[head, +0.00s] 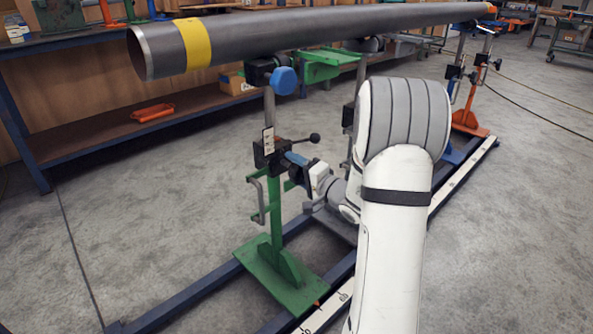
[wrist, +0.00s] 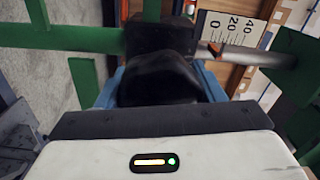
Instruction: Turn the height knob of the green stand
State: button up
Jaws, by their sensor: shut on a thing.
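The green stand (head: 276,222) stands at the near end of the pipe, with a green post on a flat green foot. A black clamp block and a white scale label (head: 268,141) sit where its steel rod enters the post. In the wrist view the black height knob (wrist: 165,78) lies between the two blue fingers of my gripper (wrist: 158,88), which is shut on it. The scale (wrist: 232,27), marked 0, 20 and 40, shows beyond with an orange pointer. In the head view my gripper (head: 297,160) meets the block from the right, hiding most of the knob.
A steel pipe (head: 300,28) with a yellow band runs above on several stands. A lever (head: 299,140) with a black ball sticks out just above my gripper. Blue floor rails (head: 195,301) run under the stands. A bench (head: 110,130) stands behind; the left floor is clear.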

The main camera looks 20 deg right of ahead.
jog(key=shift+f, duration=0.1)
jog(key=o, duration=1)
jog(key=p+v, duration=0.2)
jog(key=v, duration=0.6)
jog(key=shift+a, duration=0.15)
